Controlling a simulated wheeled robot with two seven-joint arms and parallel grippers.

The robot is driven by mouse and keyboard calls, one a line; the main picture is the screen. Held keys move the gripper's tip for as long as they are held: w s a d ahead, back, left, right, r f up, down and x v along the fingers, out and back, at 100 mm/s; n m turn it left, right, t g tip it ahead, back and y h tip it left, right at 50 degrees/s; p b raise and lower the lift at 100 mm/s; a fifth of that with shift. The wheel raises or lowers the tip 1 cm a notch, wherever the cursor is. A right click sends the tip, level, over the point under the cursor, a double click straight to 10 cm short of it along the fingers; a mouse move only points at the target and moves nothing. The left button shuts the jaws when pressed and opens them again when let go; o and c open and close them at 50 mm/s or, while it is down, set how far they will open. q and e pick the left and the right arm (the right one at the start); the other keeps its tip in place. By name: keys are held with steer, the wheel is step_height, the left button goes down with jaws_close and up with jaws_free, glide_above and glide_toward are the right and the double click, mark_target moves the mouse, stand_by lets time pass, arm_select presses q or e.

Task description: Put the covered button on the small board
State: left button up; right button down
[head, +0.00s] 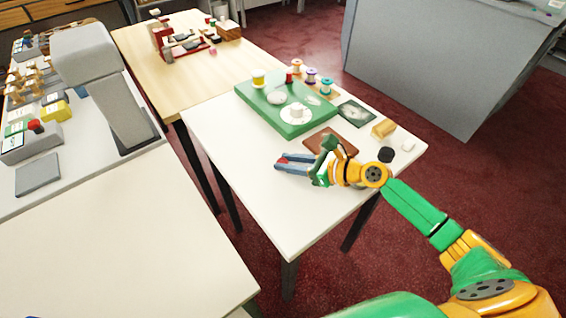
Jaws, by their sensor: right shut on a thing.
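My right gripper (281,162) reaches in from the right over the front of the white table. Its fingers are shut on a small red thing, which I take to be the covered button (283,160); the fingers hide most of it. A small brown board (331,141) lies flat just behind the gripper, partly hidden by its wrist. The fingertips are to the left of this board and in front of it. I cannot tell how high the button is above the table. My left gripper is not in view.
A larger green board (262,113) behind holds a white saucer (296,121) and small items. Several thread spools (311,77), a dark picture card (356,113), a tan block (384,128) and a black round thing (386,155) are nearby. The white table (275,215) is clear in front.

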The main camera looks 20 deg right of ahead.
steer(key=r, duration=0.1)
steer(key=r+p, duration=0.1)
steer(key=r, duration=0.1)
steer(key=r+p, duration=0.1)
steer(key=shift+s+r, duration=0.3)
steer(key=shift+s, duration=0.1)
steer(key=s+r+p, duration=0.3)
steer(key=s+r, duration=0.1)
steer(key=s, duration=0.2)
steer(key=s+a+r+p, duration=0.1)
steer(key=s+r+p, duration=0.2)
steer(key=s, duration=0.4)
steer(key=shift+r, duration=0.75)
